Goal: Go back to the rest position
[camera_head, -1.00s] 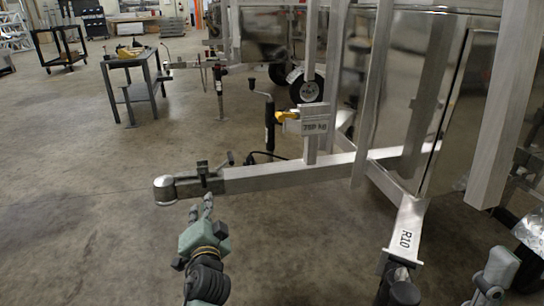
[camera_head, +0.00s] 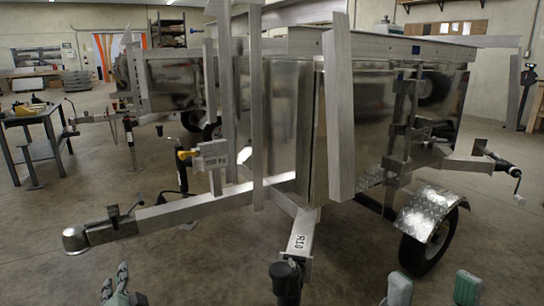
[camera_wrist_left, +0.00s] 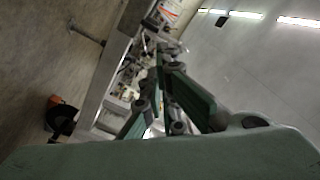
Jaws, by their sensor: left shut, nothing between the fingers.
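My left gripper (camera_head: 122,272) is at the bottom left of the head view, its fingers close together and pointing up, with nothing held. It is apart from the trailer's coupling head (camera_head: 76,239), below and to its right in the picture. In the left wrist view the green fingers (camera_wrist_left: 160,75) come together with nothing between them. Two grey-green fingertips, which look like my right gripper (camera_head: 432,288), stand apart at the bottom edge with only floor seen between them. The rest of that gripper is cut off.
The aluminium trailer (camera_head: 292,120) fills the middle, with its drawbar (camera_head: 180,213) reaching left and a beam marked R10 (camera_head: 301,232) towards me. A wheel under a checkered mudguard (camera_head: 425,212) is at right. A work table (camera_head: 30,115) stands far left. Floor at lower left is clear.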

